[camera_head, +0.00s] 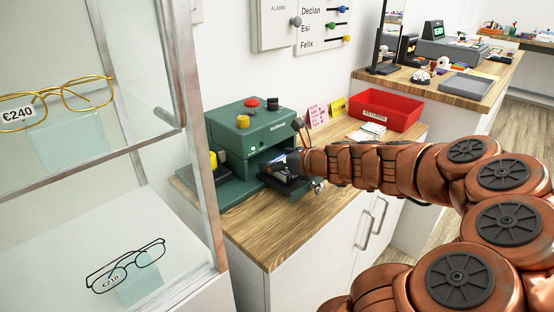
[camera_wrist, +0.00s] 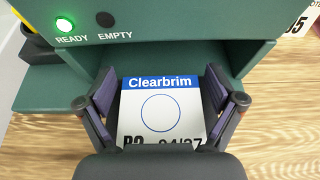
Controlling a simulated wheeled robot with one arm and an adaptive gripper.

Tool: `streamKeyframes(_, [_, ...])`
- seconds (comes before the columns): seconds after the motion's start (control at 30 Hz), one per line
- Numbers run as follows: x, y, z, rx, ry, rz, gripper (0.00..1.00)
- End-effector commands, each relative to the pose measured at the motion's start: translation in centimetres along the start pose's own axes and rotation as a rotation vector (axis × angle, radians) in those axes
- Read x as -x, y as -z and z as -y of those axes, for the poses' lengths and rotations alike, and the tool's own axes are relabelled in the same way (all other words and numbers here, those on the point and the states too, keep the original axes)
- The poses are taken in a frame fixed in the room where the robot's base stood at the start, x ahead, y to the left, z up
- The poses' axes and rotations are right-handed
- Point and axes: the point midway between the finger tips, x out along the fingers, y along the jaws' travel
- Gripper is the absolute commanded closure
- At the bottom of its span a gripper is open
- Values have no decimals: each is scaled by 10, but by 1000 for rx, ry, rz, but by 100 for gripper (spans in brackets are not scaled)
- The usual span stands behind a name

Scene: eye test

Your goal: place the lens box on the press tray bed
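The lens box (camera_wrist: 162,112) shows in the wrist view as a white-topped box with a blue "Clearbrim" band and a circle. It lies face up in front of the green press's opening, on a dark surface that looks like the tray bed (camera_head: 287,183). My gripper (camera_wrist: 162,92) has one finger on each side of the box, with narrow dark gaps between fingers and box, so it looks open around it. In the head view my gripper (camera_head: 290,168) is at the press front and largely hides the box. The box's lower edge is hidden by my gripper.
The green press (camera_head: 250,138) stands on a wooden counter (camera_head: 275,235). Its READY lamp (camera_wrist: 64,23) glows green; the EMPTY lamp (camera_wrist: 105,19) is dark. A red tray (camera_head: 385,108) stands behind my arm. A glass display case (camera_head: 105,180) is close at the left.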

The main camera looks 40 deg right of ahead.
Motion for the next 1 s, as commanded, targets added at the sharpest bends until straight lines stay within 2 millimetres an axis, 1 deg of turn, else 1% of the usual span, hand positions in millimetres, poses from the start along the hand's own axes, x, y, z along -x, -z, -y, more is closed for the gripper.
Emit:
streamKeyframes(0.37, [1,-2,0,0,0,0,2])
streamKeyframes(0.47, [5,-3,0,0,1,0,2])
streamKeyframes(0.57, [14,-4,1,0,3,1,2])
streamKeyframes(1.0, [66,-3,1,0,5,-1,2])
